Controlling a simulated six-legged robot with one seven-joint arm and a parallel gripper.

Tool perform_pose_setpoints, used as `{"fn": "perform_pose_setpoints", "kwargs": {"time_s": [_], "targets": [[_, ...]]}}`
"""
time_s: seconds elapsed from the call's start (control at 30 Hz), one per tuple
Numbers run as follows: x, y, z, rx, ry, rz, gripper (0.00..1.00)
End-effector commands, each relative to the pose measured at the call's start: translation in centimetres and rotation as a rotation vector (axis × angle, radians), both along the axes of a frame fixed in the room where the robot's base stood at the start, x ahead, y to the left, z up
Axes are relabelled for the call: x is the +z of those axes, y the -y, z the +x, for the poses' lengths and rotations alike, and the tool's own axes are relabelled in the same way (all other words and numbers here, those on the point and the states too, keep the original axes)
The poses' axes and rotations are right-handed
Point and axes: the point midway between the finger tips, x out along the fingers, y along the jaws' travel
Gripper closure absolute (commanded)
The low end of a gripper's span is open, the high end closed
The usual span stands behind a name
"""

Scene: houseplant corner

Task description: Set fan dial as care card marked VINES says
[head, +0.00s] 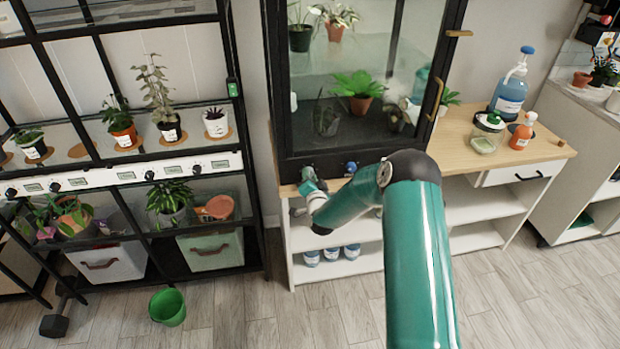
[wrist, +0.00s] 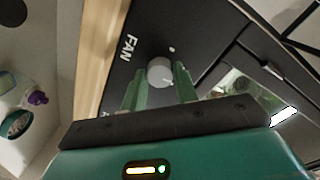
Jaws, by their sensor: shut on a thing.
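The fan dial (wrist: 160,70) is a round pale grey knob on a black panel beside the printed word FAN (wrist: 129,48). A small light dot sits on the panel near it. My gripper (wrist: 159,82) has its green fingers on either side of the dial and is shut on it. In the head view my gripper (head: 311,186) is at the lower front left of the black glass cabinet (head: 283,110), and it mostly hides the dial. I cannot make out a care card marked VINES in either view.
A blue knob (head: 350,167) is on the cabinet front, right of my gripper. A black plant rack (head: 258,180) with small labels stands left. A green bucket (head: 167,306) is on the floor. Bottles and a jar (head: 487,134) stand on the wooden top at right.

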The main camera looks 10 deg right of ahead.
Motion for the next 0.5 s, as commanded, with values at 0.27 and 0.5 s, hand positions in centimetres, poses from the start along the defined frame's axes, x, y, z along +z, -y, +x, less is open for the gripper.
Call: {"fn": "perform_pose_setpoints", "kwargs": {"time_s": [0.27, 0.5], "targets": [[0.00, 0.17, -0.01, -0.003, 0.000, 0.262, 0.93], [0.04, 0.21, 0.00, -0.003, 0.000, 0.459, 0.93]]}}
